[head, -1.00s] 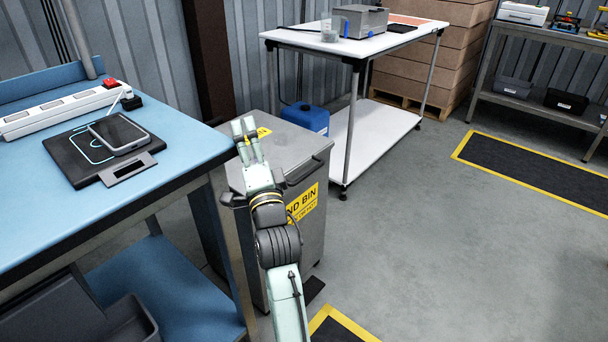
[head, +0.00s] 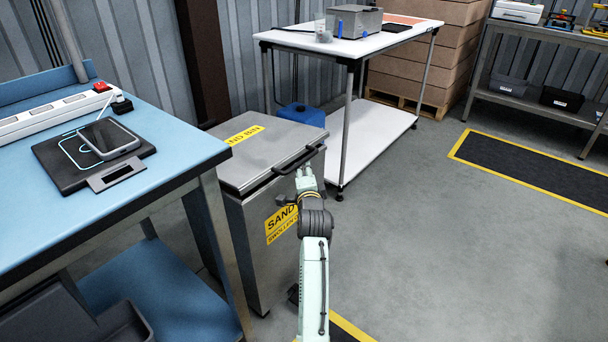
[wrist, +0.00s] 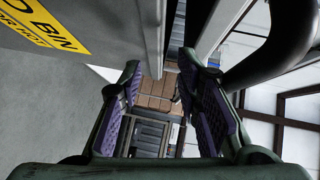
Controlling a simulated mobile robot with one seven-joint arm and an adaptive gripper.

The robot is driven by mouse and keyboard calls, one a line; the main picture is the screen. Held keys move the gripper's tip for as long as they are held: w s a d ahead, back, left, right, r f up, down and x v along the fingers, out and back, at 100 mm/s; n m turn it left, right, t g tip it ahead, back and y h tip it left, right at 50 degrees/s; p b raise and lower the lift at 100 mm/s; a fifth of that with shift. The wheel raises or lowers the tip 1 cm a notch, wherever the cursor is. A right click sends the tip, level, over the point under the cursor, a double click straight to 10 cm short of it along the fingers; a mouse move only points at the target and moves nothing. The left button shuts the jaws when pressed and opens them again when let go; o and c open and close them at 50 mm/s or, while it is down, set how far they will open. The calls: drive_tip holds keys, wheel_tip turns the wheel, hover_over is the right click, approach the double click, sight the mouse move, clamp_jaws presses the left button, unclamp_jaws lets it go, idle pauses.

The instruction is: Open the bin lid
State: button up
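The grey metal sand bin (head: 245,230) stands beside the blue bench. Its lid (head: 262,155) lies flat and shut, with a yellow label on top. A dark bar handle (head: 299,160) runs along the lid's right-hand edge. My gripper (head: 306,172) is at this edge, just below the handle in the head view. In the wrist view my gripper (wrist: 160,85) is open, its purple-padded fingers apart with nothing gripped. The bin's side (wrist: 95,45) is on the left there, and the dark curved handle (wrist: 285,45) passes near the right finger. I cannot tell whether they touch.
The blue bench (head: 185,145) holds a tablet-like device (head: 110,138) and a power strip (head: 50,118). A white table (head: 350,45) stands behind the bin, with a blue container (head: 302,115) between them. The floor on the right (head: 430,230) is clear.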

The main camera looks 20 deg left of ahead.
drive_tip(key=shift+a, duration=0.1)
drive_tip(key=shift+c, duration=0.5)
clamp_jaws()
drive_tip(key=c, duration=0.6)
unclamp_jaws()
drive_tip(key=o, duration=0.7)
drive_tip(key=r+p+v, duration=0.1)
drive_tip(key=p+v, duration=0.6)
drive_tip(key=v, duration=0.5)
drive_tip(key=shift+s, duration=0.1)
idle(0.4)
drive_tip(key=shift+f, duration=0.1)
